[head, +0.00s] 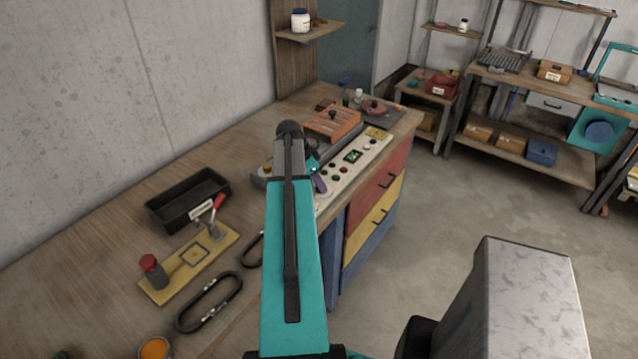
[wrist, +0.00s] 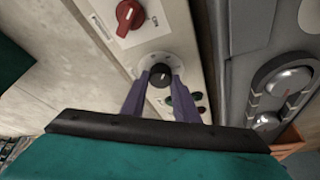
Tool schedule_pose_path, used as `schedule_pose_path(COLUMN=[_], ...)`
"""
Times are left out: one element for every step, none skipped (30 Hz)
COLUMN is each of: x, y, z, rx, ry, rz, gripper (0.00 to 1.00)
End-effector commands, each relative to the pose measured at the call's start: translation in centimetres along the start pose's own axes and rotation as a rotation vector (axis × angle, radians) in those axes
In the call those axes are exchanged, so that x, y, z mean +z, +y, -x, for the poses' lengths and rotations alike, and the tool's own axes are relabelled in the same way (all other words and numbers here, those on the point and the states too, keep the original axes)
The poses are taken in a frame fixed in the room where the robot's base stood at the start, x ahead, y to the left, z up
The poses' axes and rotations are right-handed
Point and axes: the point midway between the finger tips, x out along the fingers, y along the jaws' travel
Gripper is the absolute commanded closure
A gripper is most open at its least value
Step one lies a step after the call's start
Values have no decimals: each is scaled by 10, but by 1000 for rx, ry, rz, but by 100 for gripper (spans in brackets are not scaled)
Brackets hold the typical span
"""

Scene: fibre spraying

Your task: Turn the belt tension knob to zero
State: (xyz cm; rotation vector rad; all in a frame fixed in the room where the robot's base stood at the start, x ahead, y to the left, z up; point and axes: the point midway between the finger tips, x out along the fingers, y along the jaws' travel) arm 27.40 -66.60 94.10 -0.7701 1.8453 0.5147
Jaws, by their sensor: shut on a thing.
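The belt tension knob is a small black dial (wrist: 160,75) on a pale round plate on the cream control panel (head: 338,178). My gripper (wrist: 159,82) has its two purple fingers closed on either side of this knob in the wrist view. The plate's markings are too small to read, so the knob's setting cannot be told. In the head view my arm hides the knob, and only a bit of purple finger (head: 320,184) shows at the panel.
A red rotary switch (wrist: 130,15) sits on the same panel. Grey round fittings (wrist: 285,85) stand to the right in the wrist view. On the bench are a black tray (head: 170,212), a yellow plate (head: 215,238) and black loops (head: 208,303).

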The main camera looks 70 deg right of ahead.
Motion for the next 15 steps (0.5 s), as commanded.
schedule_pose_path(x=[1,1,1,1,1,1,1,1,1,1,1,1,1,1,1], y=[1,1,2,2,2,2,3,3,3,4,4,4,4,4,4], z=[-1,-1,-1,-1,-2,-2,-2,-2,-2,-3,-3,-3,-2,-2,-2], rx=[-6,-11,-17,-22,-28,-36,-43,-51,-60,-68,-76,-87,-97,-106,-118], ry=[0,0,0,0,-1,-1,0,0,0,0,0,0,0,0,1], rz=[13,23,38,51,64,84,100,117,142,160,180,207,228,250,279], gripper=[95,95,95,95,95,95,95,95,95,95,95,95,95,95,95])
